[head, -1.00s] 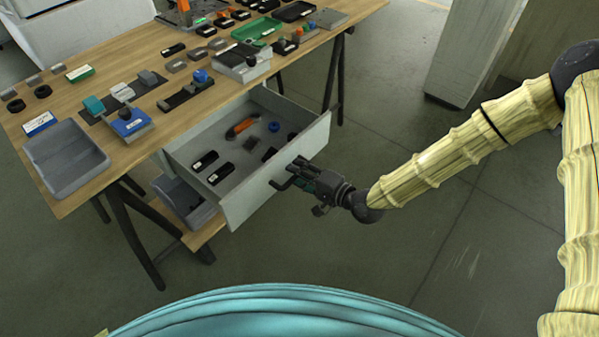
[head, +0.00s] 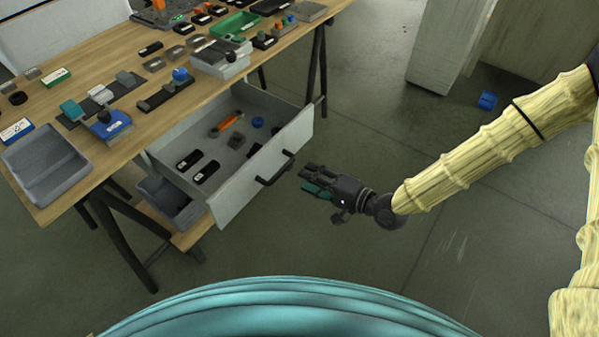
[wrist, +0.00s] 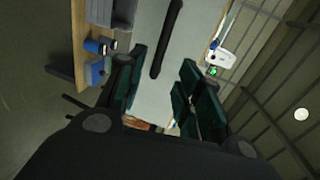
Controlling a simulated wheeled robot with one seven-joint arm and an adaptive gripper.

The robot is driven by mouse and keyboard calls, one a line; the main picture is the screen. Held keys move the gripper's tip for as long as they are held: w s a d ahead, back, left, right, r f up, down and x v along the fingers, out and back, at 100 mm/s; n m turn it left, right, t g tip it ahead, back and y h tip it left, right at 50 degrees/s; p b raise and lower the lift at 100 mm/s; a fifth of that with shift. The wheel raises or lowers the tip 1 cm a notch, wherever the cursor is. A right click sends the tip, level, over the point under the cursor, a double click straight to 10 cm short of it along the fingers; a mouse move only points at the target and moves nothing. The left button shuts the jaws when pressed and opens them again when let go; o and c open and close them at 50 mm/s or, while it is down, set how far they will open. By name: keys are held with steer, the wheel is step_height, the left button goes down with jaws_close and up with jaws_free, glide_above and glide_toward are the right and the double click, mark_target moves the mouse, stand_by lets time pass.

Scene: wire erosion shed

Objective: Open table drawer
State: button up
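The table drawer (head: 228,205) is pulled well out from under the wooden table (head: 104,163), so its inside shows. Its pale front carries a black bar handle (head: 276,170). The handle also shows in the wrist view (wrist: 168,40), ahead of the fingers. My gripper (head: 308,179) is to the right of the handle, apart from it, with a small gap between. In the wrist view, the green-padded fingers of my gripper (wrist: 158,92) stand apart with nothing between them.
The drawer holds black blocks (head: 205,172), an orange tool (head: 229,121) and a blue round piece (head: 257,122). A grey tray (head: 47,165) and many small parts crowd the tabletop. A blue object (head: 487,100) lies on the floor at right. Floor around my gripper is clear.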

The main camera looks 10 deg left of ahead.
steer(key=shift+v, duration=1.2)
steer(key=s+d+f+n+g+h, duration=0.1)
steer(key=s+d+f+h, duration=0.2)
steer(key=s+f, duration=0.3)
steer(key=s+d+f+g+h, duration=0.2)
steer(key=s+d+f+h, duration=0.15)
steer(key=f, duration=0.55)
steer(key=s+d+f+n+g+h, duration=0.2)
steer(key=s+d+f+h, duration=0.3)
steer(key=s+d, duration=0.6)
steer(key=s+d+f+n+g+h, duration=0.1)
steer(key=s+d+n+g+h, duration=0.1)
steer(key=s+d, duration=0.55)
step_height(320, 180, up, 12)
steer(key=w+p, duration=0.1)
steer(key=p, duration=1.1)
steer(key=shift+w+d+f, duration=0.2)
steer(key=shift+w+d, duration=0.05)
steer(key=shift+d, duration=0.15)
